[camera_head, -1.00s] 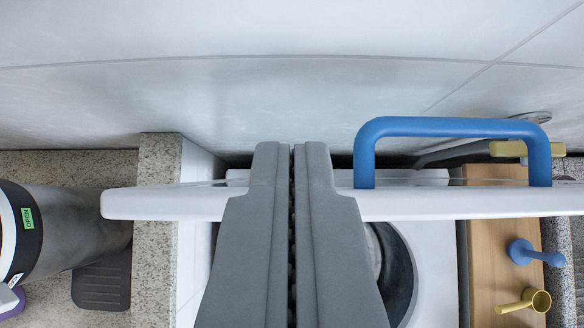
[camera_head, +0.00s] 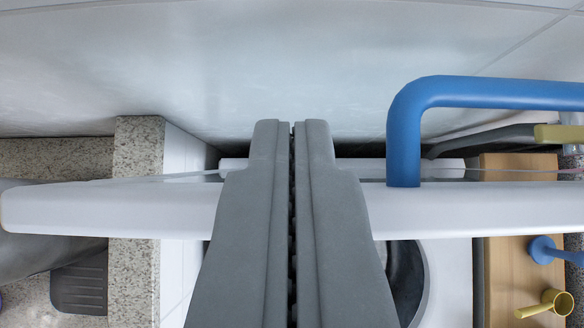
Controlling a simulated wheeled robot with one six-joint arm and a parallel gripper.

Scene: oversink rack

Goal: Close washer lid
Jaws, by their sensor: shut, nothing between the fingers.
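The washer lid (camera_head: 120,209) shows as a long white bar across the picture, seen nearly edge-on. A blue handle (camera_head: 404,130) stands out from its far side at the right, toward the wall. Below the lid, part of the white washer (camera_head: 450,280) and its dark round drum opening (camera_head: 407,270) show, so the lid is open. My gripper (camera_head: 292,128) is shut and empty. Its grey fingers cross in front of the lid's middle, left of the handle, and hide that part. I cannot tell whether they touch the lid.
A pale tiled wall (camera_head: 250,60) lies beyond the fingertips. A speckled counter edge (camera_head: 138,150) is on the left, with a dark ribbed pad (camera_head: 80,288). A wooden shelf (camera_head: 505,260) on the right holds a blue object (camera_head: 543,250) and a yellow cup-like object (camera_head: 553,302).

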